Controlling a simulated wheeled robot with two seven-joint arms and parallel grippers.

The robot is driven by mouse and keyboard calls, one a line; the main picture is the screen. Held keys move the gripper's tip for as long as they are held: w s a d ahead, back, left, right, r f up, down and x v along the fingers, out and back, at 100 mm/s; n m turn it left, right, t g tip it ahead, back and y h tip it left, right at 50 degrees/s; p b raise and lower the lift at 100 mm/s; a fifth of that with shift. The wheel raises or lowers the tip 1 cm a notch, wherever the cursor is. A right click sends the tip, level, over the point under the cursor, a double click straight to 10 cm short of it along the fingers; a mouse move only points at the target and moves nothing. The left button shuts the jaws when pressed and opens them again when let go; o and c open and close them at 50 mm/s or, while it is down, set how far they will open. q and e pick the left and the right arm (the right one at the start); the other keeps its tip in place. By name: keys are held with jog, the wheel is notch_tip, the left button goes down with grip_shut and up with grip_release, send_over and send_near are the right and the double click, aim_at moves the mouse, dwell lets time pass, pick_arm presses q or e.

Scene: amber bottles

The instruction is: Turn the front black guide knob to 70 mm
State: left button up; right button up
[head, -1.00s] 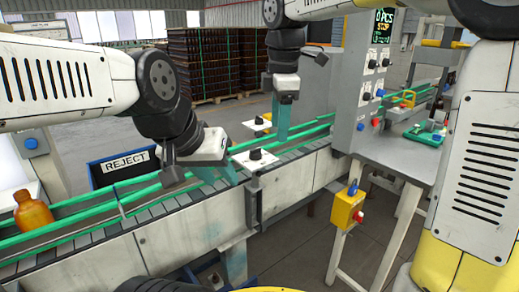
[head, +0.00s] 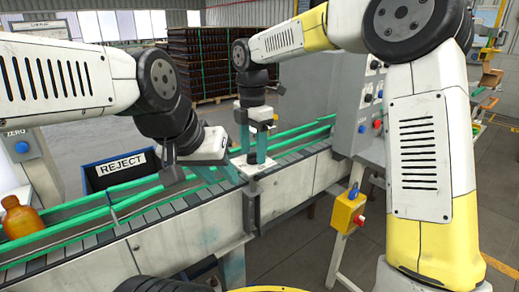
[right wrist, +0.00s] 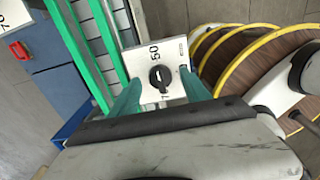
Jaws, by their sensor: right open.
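The front black guide knob (right wrist: 158,77) sits on a white plate (right wrist: 141,61) in the right wrist view. The knob's exact setting is too small to read surely. My right gripper (head: 257,148) is open above the front plate (head: 262,168); its teal fingers stand either side of the knob, with no clear contact. My left gripper (head: 222,174) looks open and empty over the conveyor, just left of the plate. The rear knob is not clearly seen behind the right gripper.
Green guide rails (head: 130,188) run along the conveyor. An amber bottle (head: 20,217) stands on it at the left. A REJECT bin (head: 122,164) is behind. A yellow switch box (head: 348,212) and a grey control panel (head: 366,115) are at the right.

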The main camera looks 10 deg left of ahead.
jog(key=shift+f, duration=0.1)
grip_shut()
dwell(0.4)
